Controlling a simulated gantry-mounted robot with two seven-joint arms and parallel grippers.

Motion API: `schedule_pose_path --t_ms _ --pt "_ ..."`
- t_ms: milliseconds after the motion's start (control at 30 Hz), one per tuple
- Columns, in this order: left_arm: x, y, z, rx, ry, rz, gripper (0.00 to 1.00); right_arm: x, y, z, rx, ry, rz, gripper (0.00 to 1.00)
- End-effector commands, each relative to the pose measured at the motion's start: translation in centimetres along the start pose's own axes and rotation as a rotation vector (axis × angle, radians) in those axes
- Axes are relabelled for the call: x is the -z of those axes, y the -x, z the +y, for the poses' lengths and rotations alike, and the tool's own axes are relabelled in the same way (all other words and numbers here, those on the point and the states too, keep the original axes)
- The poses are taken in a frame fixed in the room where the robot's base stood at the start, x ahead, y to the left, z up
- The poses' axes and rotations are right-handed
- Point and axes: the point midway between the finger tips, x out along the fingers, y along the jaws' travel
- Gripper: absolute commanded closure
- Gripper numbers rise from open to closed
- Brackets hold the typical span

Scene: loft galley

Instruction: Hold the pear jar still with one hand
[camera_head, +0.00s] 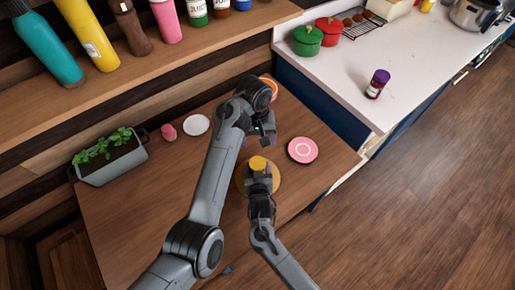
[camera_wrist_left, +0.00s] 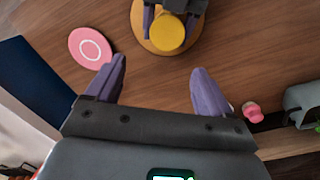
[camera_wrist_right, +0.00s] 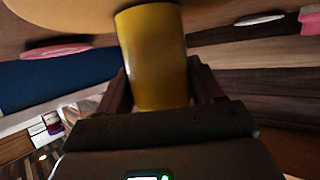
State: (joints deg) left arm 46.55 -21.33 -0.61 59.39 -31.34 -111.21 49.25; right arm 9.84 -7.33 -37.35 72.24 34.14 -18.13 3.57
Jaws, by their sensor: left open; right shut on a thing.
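The pear jar, a yellow cylinder with a yellow top (camera_head: 258,162), stands on a round tan board (camera_head: 276,180) on the wooden table. My right gripper (camera_head: 258,175) is shut on it, with a finger on each side. In the right wrist view the jar's yellow side (camera_wrist_right: 155,60) fills the space between the fingers. In the left wrist view its round top (camera_wrist_left: 167,33) shows beyond my left fingers. My left gripper (camera_wrist_left: 158,78) is open and empty, above and apart from the jar.
A pink disc with a white ring (camera_head: 303,150) lies right of the board. A white plate (camera_head: 196,125), a small pink object (camera_head: 168,131) and a planter (camera_head: 112,160) are at left. A white counter (camera_head: 345,80) holds pots and a purple-lidded jar (camera_head: 378,83).

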Motion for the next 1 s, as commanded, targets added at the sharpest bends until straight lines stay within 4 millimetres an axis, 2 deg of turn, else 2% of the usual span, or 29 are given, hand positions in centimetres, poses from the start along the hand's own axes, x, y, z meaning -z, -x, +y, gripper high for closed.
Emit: schedule_pose_path --t_ms 233,333,533,1000 --pt "-0.3 -0.3 -0.1 0.005 0.154 0.031 0.18 0.0 0.0 0.0 0.0 0.0 0.0 1.0" --pt "-0.9 -1.1 -0.1 0.023 0.192 0.039 0.18 0.0 0.0 0.0 0.0 0.0 0.0 1.0" --pt "-1.6 -3.4 -0.5 0.049 0.183 0.029 0.18 0.0 0.0 0.0 0.0 0.0 0.0 1.0" --pt "-1.5 -9.2 -0.8 0.051 0.182 0.026 0.18 0.0 0.0 0.0 0.0 0.0 0.0 1.0"
